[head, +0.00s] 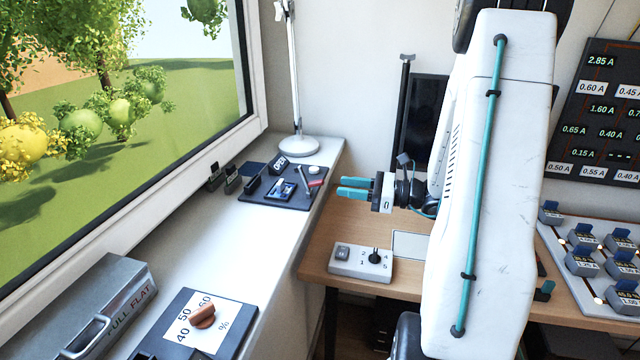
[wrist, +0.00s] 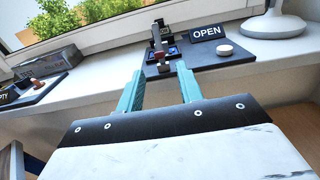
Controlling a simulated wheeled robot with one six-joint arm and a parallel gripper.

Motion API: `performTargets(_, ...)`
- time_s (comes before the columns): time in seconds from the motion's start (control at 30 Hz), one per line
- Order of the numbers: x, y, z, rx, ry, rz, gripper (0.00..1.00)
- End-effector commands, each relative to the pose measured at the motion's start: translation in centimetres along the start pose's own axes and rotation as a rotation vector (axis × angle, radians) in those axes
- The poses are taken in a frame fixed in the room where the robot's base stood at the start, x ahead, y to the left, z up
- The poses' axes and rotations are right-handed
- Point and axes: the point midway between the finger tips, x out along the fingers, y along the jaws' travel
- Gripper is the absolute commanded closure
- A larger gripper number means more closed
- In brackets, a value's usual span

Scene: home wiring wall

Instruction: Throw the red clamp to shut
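The clamp sits on a dark board (head: 262,197) on the white window sill. Its small red part (head: 315,184) shows at the board's right edge in the head view. In the wrist view a dark upright piece (wrist: 157,36) and a reddish tip (wrist: 164,67) show beyond the fingers. A sign reading OPEN (head: 279,163) stands at the board's back; it also shows in the wrist view (wrist: 207,33). My gripper (head: 345,188) is right of the board, pointing at it. Its teal fingers (wrist: 160,72) are apart with nothing between them. The clamp's exact position is hard to tell.
A white lamp base (head: 297,147) stands behind the board. Dark blocks (head: 224,178) sit to its left. Nearer are a dial panel (head: 203,322) and a grey box (head: 92,310). A switch box (head: 360,262) is on the wooden desk. The sill's middle is clear.

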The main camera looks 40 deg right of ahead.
Motion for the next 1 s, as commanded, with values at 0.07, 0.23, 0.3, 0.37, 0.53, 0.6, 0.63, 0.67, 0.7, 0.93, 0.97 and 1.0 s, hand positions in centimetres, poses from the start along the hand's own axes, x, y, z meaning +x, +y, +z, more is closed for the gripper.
performTargets(0.07, 0.9, 0.0, 0.0, 0.002, -0.002, 0.0, 0.64)
performTargets(0.23, 3.8, 0.1, 0.0, 0.001, -0.001, 0.003, 0.64)
performTargets(0.3, 4.9, 0.1, 0.0, 0.001, -0.001, 0.004, 0.64)
performTargets(0.37, 5.7, 0.1, 0.0, 0.0, -0.001, 0.004, 0.64)
performTargets(0.53, 7.2, 0.1, 0.0, 0.0, 0.0, 0.003, 0.64)
performTargets(0.6, 7.4, 0.1, 0.0, 0.0, 0.0, 0.001, 0.64)
performTargets(0.63, 7.5, 0.1, 0.0, 0.0, 0.0, 0.001, 0.64)
performTargets(0.67, 7.5, 0.1, 0.0, 0.0, 0.0, 0.001, 0.64)
performTargets(0.7, 7.5, 0.1, 0.0, 0.0, 0.0, 0.0, 0.64)
performTargets(0.93, 7.5, 0.1, 0.0, 0.0, 0.0, 0.001, 0.89)
performTargets(0.97, 7.5, 0.1, 0.0, 0.0, 0.0, 0.001, 0.97)
performTargets(1.0, 7.5, 0.1, 0.0, 0.0, 0.0, 0.001, 1.0)
